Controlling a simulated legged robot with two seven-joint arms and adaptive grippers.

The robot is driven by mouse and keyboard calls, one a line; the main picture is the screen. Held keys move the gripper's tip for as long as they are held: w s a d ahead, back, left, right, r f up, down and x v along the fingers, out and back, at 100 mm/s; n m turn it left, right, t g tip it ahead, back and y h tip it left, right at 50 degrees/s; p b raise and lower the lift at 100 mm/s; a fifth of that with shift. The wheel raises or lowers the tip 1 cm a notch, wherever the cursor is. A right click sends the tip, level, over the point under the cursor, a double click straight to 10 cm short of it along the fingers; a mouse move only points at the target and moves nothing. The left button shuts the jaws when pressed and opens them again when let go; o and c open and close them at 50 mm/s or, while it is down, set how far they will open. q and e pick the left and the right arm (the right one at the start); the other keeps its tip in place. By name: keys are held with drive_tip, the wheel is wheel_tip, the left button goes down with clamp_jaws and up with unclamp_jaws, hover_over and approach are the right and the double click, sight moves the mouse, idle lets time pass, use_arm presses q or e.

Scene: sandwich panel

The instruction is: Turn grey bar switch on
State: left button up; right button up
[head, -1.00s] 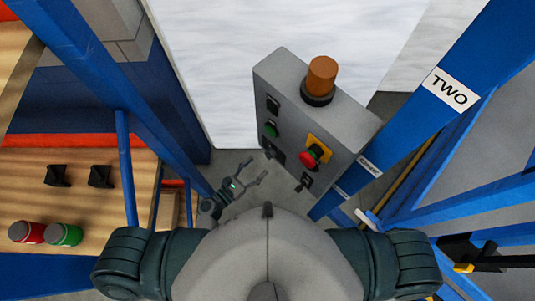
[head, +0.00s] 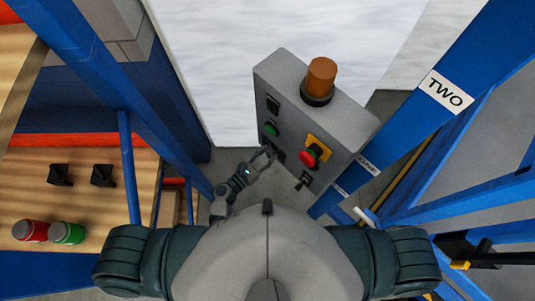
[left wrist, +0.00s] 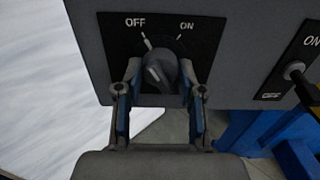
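The grey bar switch (left wrist: 160,70) is a rotary knob on a black plate marked OFF and ON in the left wrist view. Its bar leans up and left, with its white line toward OFF. In the head view its plate (head: 278,156) is low on the grey control box (head: 305,120), partly behind my gripper. My left gripper (left wrist: 160,72) is open, with one finger on each side of the knob. I cannot tell whether the fingers touch it. In the head view, the left gripper (head: 264,157) is at the box's front face. My right gripper is not in view.
The box also carries a red button (head: 309,158) on yellow, a green button (head: 271,129), an orange lamp (head: 321,76) and a toggle switch (left wrist: 294,70) right of the knob. A blue post (head: 420,110) stands right of the box. A wooden bench (head: 95,205) is at left.

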use_arm(q)
drive_tip(key=m+b, duration=0.2)
drive_tip(key=m, duration=0.1)
drive_tip(key=shift+f+b, duration=0.1)
drive_tip(key=shift+b, duration=0.25)
drive_tip(key=m+b, duration=0.2)
drive_tip(key=shift+m, duration=0.4)
drive_tip(key=m+b, duration=0.2)
drive_tip(key=m, duration=0.1)
drive_tip(key=shift+m, duration=0.3)
drive_tip(key=shift+m+b, duration=0.7)
drive_tip(key=shift+m, duration=0.5)
